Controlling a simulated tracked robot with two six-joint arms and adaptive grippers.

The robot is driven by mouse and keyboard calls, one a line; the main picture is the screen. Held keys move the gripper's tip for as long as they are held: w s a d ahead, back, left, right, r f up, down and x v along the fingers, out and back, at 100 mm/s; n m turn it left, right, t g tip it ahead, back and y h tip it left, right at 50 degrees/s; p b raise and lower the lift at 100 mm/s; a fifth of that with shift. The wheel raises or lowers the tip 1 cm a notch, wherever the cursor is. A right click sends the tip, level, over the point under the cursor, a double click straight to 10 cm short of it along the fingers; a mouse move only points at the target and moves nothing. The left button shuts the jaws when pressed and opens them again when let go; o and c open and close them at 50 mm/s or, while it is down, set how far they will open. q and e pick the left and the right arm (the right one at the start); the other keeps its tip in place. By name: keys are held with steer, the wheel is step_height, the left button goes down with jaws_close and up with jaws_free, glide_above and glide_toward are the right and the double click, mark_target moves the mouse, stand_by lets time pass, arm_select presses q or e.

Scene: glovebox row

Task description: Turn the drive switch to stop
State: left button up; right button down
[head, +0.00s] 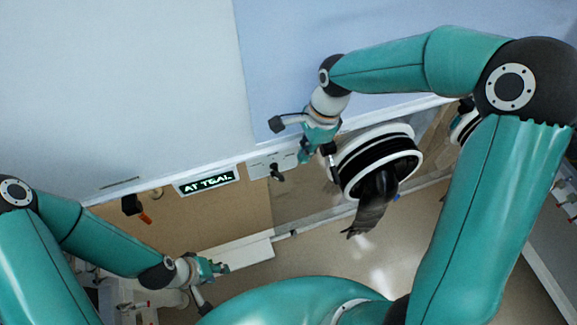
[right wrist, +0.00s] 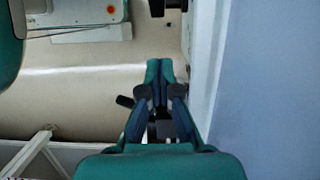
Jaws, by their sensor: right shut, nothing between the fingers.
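A small black switch knob (head: 277,172) sits on a light grey plate (head: 258,167) on the front panel, right of a lit display. I cannot read any marks on the plate or tell the knob's setting. My right gripper (head: 304,157) is just above and right of the knob in the head view, apart from it. In the right wrist view it (right wrist: 160,66) is shut with its fingertips together and empty. A dark stub (right wrist: 125,101) shows beside its fingers; I cannot tell what it is. My left gripper (head: 223,268) is low at the left, away from the switch; its jaw opening is unclear.
The display (head: 208,181) reads "AT TEAL". A black glove port with white rings (head: 378,158) and a hanging dark glove (head: 369,214) stands right of my right gripper. A black and orange handle (head: 135,207) is on the left panel. A white ledge (head: 225,255) runs below.

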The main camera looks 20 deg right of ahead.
mark_target(292, 167)
steer(key=shift+s+a+f+p, duration=0.1)
steer(key=shift+a+f+p, duration=0.1)
steer(key=shift+a+f, duration=0.95)
steer(key=shift+a+f+p, duration=0.15)
steer(key=shift+a+f, duration=0.75)
steer(key=shift+f, duration=0.4)
steer(key=shift+a, duration=0.1)
